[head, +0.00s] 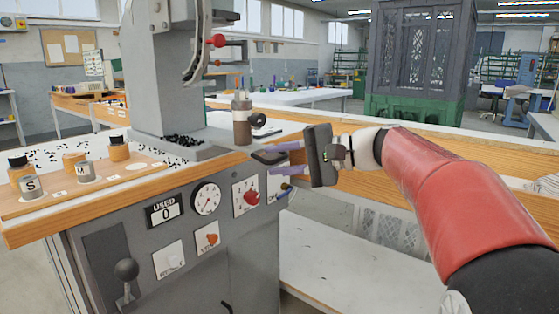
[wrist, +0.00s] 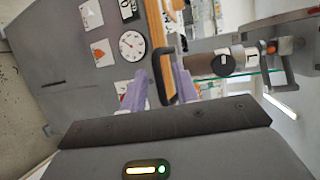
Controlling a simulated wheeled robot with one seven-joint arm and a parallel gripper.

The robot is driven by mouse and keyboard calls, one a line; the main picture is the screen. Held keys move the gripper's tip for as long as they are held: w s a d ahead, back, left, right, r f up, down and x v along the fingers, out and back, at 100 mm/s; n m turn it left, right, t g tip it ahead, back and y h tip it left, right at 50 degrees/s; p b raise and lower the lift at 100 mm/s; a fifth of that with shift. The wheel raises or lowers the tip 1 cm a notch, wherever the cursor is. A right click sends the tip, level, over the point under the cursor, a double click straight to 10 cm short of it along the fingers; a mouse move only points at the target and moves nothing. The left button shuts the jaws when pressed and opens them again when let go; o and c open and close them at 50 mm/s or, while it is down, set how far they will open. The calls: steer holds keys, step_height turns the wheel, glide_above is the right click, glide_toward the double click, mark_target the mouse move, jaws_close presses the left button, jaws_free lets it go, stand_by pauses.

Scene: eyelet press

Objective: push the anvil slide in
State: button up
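The black handle (head: 266,158) of what looks like the anvil slide sticks out at the right end of the press's bench top. In the wrist view the handle (wrist: 168,101) is a dark loop beside the wooden edge strip. My gripper (head: 270,160) has two purple fingers and reaches in from the right. Its fingers are apart, with the handle between or just ahead of their tips; I cannot tell whether they touch it. In the wrist view my gripper (wrist: 161,88) shows a finger on each side of the loop. The rest of the slide is hidden.
The grey press (head: 160,75) stands on the bench, with a brown cylinder (head: 241,122) behind the handle. Below are a dial (head: 206,199) and a red knob (head: 250,196). Labelled jars stand at left. A wooden-edged table (head: 440,152) runs behind my arm.

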mark_target(236, 148)
steer(key=shift+a+f, duration=0.1)
steer(key=shift+a, duration=0.2)
jaws_close()
steer(key=shift+w+a, duration=0.1)
steer(key=w+a+p, duration=0.1)
steer(key=w+a, duration=0.1)
steer(key=a, duration=0.1)
steer(key=w+a+p, duration=0.1)
steer(key=w+a, duration=0.2)
steer(key=w+a+p, duration=0.2)
steer(key=a, duration=0.1)
steer(key=shift+w+a, duration=0.1)
steer(key=shift+w, duration=0.05)
